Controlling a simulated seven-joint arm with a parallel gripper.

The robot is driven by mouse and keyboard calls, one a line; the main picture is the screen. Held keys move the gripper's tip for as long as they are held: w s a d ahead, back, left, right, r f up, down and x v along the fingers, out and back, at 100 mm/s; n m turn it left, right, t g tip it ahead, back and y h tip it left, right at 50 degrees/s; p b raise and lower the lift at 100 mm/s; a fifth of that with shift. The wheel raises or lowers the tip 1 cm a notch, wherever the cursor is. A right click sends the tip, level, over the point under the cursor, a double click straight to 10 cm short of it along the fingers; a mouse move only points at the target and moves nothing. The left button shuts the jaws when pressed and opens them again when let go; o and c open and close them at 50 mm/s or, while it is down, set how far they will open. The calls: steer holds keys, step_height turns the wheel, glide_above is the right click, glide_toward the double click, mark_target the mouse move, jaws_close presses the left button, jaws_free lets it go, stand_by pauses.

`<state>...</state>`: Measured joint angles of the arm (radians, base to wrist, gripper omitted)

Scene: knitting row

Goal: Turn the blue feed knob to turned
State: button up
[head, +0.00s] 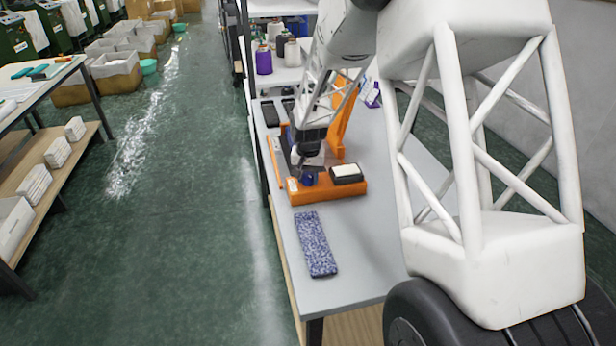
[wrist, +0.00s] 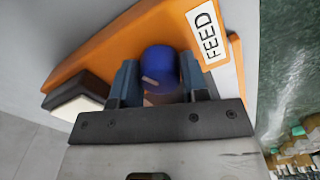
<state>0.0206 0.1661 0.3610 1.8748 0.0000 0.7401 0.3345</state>
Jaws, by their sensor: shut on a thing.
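The blue feed knob (head: 308,179) sits on the orange base (head: 335,192) on the table. In the wrist view the knob (wrist: 160,62) is round, with a paler mark on its face. A white "FEED" label (wrist: 207,34) is beside it on the orange base. My gripper (wrist: 158,80) has one finger on each side of the knob and is shut on it. In the head view my gripper (head: 307,172) reaches down to the knob from behind, partly hiding the base.
A black-and-white block (head: 346,173) sits on the orange base right of the knob. A blue patterned cloth strip (head: 315,244) lies on the table (head: 355,270) in front. Yarn cones (head: 264,60) stand on a shelf behind. The table's front is otherwise clear.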

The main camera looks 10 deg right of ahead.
mark_target(308, 175)
steer(key=m, duration=0.5)
steer(key=shift+r, duration=0.1)
stand_by(0.3)
steer(key=o, duration=0.9)
steer(key=shift+r, duration=3.85)
